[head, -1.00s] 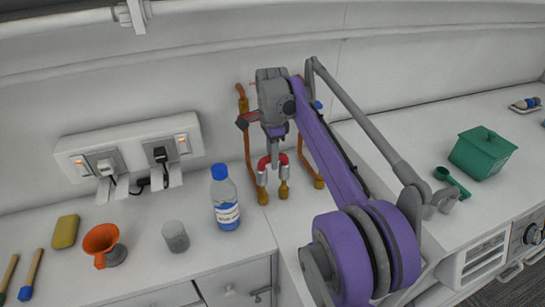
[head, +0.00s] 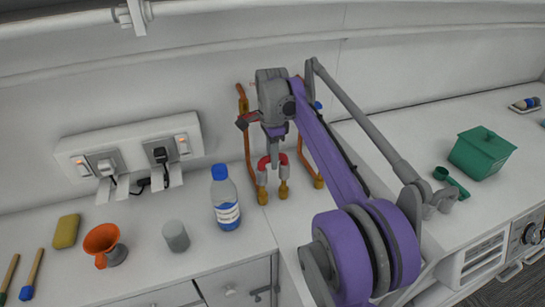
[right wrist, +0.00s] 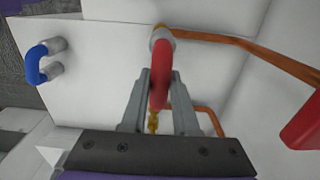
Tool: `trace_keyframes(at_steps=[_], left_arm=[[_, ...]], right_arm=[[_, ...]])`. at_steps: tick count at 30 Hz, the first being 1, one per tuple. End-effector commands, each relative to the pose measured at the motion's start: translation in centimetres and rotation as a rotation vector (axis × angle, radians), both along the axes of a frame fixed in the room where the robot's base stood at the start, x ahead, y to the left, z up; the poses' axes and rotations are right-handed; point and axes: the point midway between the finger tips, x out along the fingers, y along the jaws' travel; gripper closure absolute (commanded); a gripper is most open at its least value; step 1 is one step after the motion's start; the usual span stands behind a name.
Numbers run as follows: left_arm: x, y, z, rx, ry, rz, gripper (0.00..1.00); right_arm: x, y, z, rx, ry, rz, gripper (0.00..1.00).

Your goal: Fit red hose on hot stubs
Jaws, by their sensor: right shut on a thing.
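The red hose (head: 283,159) is a short U-shaped piece with grey end sleeves, held bend up. My right gripper (head: 273,150) is shut on its bend, and the hose also shows between the fingers in the right wrist view (right wrist: 161,78). The grey sleeves stand right over two brass stubs, the left stub (head: 262,196) and the right stub (head: 284,192). I cannot tell how far the sleeves sit on the stubs. My left gripper is not in view.
Copper pipes (head: 247,150) rise along the wall behind the stubs. A clear bottle with a blue cap (head: 226,200) stands close on the left, beside a grey cup (head: 176,236). A blue hose (right wrist: 36,65) with grey ends shows in the wrist view. A green box (head: 482,153) is far right.

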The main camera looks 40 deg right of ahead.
Motion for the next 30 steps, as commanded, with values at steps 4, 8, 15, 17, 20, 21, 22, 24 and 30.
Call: trace_keyframes(at_steps=[4, 8, 15, 17, 20, 21, 22, 24, 30], left_arm=[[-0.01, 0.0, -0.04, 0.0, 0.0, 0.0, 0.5], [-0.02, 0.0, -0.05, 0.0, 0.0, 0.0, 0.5], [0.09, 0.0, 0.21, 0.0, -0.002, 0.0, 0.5], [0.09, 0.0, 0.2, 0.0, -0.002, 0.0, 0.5], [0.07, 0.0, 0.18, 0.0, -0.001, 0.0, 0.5], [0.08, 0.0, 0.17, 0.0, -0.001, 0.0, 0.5], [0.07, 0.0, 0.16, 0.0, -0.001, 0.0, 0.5], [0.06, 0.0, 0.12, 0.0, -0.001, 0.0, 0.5], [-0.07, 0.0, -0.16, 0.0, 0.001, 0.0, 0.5]], right_arm=[[-0.01, 0.0, -0.04, 0.0, 0.0, 0.0, 1.0], [-0.01, 0.0, -0.04, 0.0, 0.0, 0.0, 1.0], [0.0, 0.0, 0.01, 0.0, 0.0, 0.0, 1.0], [-0.01, 0.0, -0.02, 0.0, 0.0, 0.0, 1.0], [-0.01, 0.0, -0.04, 0.0, 0.0, 0.0, 1.0], [-0.01, 0.0, -0.05, 0.0, 0.0, 0.0, 1.0], [-0.01, 0.0, -0.05, 0.0, 0.0, 0.0, 1.0], [-0.02, 0.01, -0.11, 0.0, 0.0, 0.0, 1.0], [-0.03, 0.0, -0.55, 0.0, 0.001, 0.0, 1.0]])
